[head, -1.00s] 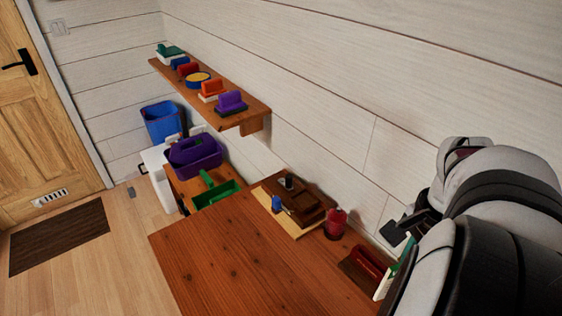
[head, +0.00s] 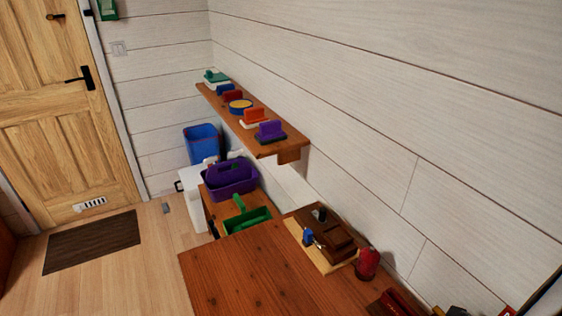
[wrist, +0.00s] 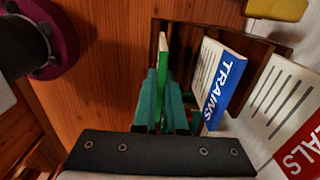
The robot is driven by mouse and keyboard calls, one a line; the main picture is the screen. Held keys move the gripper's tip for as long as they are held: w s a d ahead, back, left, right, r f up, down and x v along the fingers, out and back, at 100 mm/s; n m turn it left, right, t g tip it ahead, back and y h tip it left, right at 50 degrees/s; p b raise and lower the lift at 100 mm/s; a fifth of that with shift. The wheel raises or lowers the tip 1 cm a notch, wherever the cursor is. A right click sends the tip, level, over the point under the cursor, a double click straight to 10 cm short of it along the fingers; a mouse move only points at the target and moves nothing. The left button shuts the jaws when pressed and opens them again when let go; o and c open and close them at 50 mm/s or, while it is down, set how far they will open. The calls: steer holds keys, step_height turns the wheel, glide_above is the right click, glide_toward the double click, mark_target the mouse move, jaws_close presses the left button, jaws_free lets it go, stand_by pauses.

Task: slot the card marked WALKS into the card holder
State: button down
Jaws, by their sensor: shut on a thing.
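In the wrist view my gripper (wrist: 163,104) is shut on a thin card with a green edge (wrist: 162,66). The card is seen nearly edge-on, so its word is not readable. The dark brown wooden card holder (wrist: 272,44) lies below and to the right. The held card is over the holder's left part; I cannot tell whether it is in a slot. A white card with a blue band reading TRAINS (wrist: 224,80) leans in the holder, right of the held card. A card with a red band ending in "ALS" (wrist: 297,148) shows at the right. The head view does not show my gripper.
A magenta round-based object (wrist: 58,50) stands left of the holder, and a yellow object (wrist: 277,8) lies beyond it. In the head view, a dark red jar (head: 367,264) and brown wooden piece (head: 330,238) stand on the table (head: 240,275). The table's left part is clear.

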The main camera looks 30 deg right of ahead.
steer(key=f, duration=0.4)
steer(key=shift+w+d+f, duration=0.1)
steer(key=shift+w+f, duration=0.05)
steer(key=shift+w, duration=0.05)
steer(key=shift+f, duration=0.1)
steer(key=c, duration=1)
jaws_free()
step_height(320, 180, up, 12)
steer(key=shift+r, duration=0.15)
